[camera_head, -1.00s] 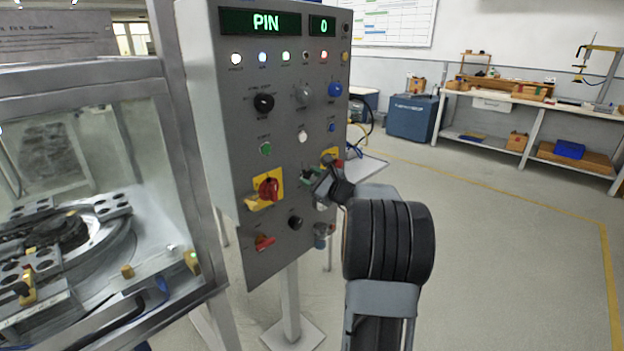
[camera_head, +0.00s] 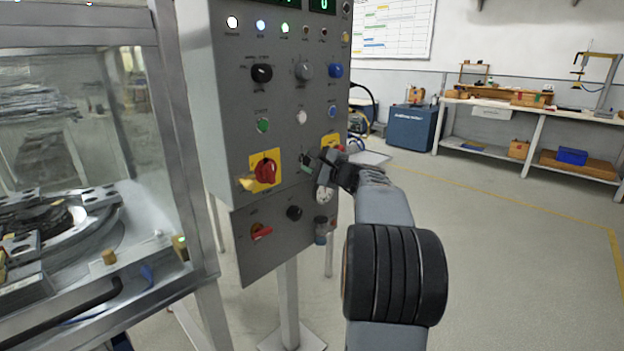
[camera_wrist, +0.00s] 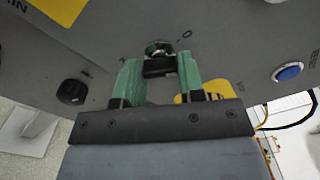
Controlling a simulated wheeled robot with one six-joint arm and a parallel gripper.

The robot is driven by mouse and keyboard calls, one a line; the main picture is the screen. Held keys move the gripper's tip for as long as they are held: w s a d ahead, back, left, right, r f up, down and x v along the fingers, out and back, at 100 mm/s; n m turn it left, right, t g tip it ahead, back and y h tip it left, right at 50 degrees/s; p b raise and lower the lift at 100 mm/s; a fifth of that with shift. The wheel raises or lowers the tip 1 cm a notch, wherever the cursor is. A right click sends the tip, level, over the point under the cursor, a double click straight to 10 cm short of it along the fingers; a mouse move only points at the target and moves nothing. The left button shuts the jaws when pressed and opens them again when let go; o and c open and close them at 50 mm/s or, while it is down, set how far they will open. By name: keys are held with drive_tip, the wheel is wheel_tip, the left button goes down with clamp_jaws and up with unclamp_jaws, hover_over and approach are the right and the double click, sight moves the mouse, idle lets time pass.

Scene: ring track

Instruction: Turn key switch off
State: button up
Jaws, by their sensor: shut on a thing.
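The key switch (camera_wrist: 159,48) sits on the grey control panel (camera_head: 225,130), with a round silver lock face and a dark key (camera_wrist: 158,68) in it. An "O" mark shows to its right in the wrist view. My gripper (camera_wrist: 160,75) has green fingers, one on each side of the key, and is shut on it. In the head view my gripper (camera_head: 308,162) is at the panel's lower right part and hides most of the key switch.
A red knob on a yellow plate (camera_head: 264,171) is just left of my gripper. A black knob (camera_head: 294,212) and a red-handled switch (camera_head: 260,231) are below. A glass-walled machine (camera_head: 80,130) stands left. The floor at right is clear.

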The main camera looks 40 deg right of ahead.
drive_tip(key=n+b, duration=0.5)
drive_tip(key=b, duration=0.1)
drive_tip(key=shift+f+b, duration=0.1)
drive_tip(key=shift+b, duration=0.2)
drive_tip(key=shift+n, duration=0.4)
drive_tip(key=o, duration=0.9)
drive_tip(key=shift+o, duration=0.2)
drive_tip(key=shift+s, duration=0.1)
drive_tip(key=s+d+p, duration=0.1)
drive_tip(key=s+d, duration=0.1)
drive_tip(key=s, duration=1.1)
drive_tip(key=shift+s+d, duration=0.2)
